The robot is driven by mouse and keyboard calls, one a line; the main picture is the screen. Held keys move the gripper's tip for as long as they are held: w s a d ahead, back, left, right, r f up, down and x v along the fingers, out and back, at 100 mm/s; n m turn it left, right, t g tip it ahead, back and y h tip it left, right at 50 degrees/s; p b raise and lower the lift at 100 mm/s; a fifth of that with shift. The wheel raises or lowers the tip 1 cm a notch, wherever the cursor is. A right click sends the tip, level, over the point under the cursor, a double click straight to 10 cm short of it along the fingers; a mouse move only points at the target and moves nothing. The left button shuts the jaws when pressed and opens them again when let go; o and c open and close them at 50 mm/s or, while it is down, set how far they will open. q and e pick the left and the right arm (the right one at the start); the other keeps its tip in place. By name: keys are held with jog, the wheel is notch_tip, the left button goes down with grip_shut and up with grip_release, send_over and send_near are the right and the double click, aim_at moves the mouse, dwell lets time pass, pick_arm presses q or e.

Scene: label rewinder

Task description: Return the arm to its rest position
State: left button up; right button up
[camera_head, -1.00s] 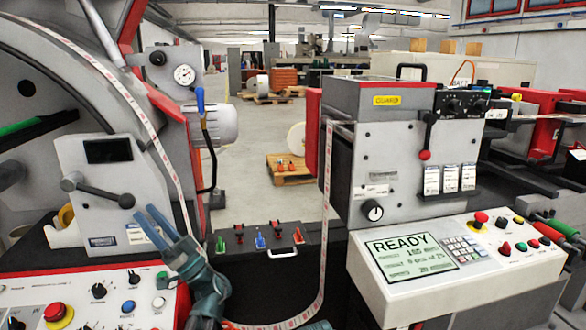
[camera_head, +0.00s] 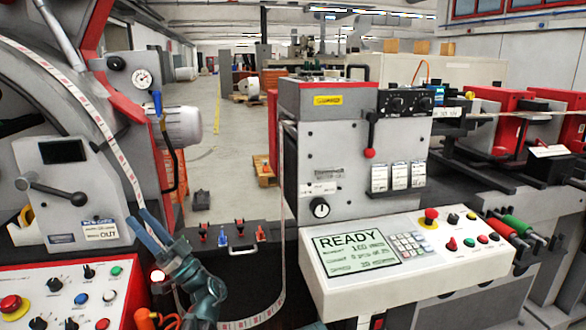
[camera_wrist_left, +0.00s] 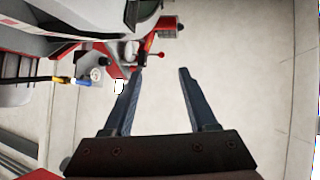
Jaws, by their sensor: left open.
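My left gripper (camera_head: 150,230) is raised in front of the machine, between the left control panel and the middle gap, in the head view. Its two blue fingers point up and to the left. In the left wrist view the fingers (camera_wrist_left: 160,75) stand wide apart with nothing between them, over a pale floor. Most of my left arm below the wrist is out of the picture. My right gripper does not show in the head view.
The label web (camera_head: 110,110) runs down nearby. A console reading READY (camera_head: 405,262) is at the right. Open floor (camera_head: 205,165) shows behind.

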pick_arm(q)
jog(key=s+a+f+m+g+h+p, duration=0.2)
jog(key=s+f+m+g+h+p, duration=0.1)
jog(key=f+h+p, duration=0.5)
jog(key=s+d+f+m+h+p, duration=0.3)
jog(key=d+f+m+h+p, duration=0.25)
jog(key=d+h, duration=0.2)
jog(key=s+d+f+m+g+h+p, duration=0.1)
jog(key=s+d+m+h+p, duration=0.1)
jog(key=d, duration=0.5)
jog(key=s+d+f+m+g+h+p, duration=0.1)
jog(key=s+d+f+m+h+p, duration=0.1)
jog(key=d, duration=0.5)
jog(key=s+d+f+m+g+h+p, duration=0.1)
jog(key=s+d+f+m+h+p, duration=0.1)
jog(key=s+d+h, duration=0.3)
jog(key=shift+s+d+m+h+p, duration=0.4)
jog(key=shift+d+m+h, duration=0.25)
jog(key=shift+d+h, duration=0.4)
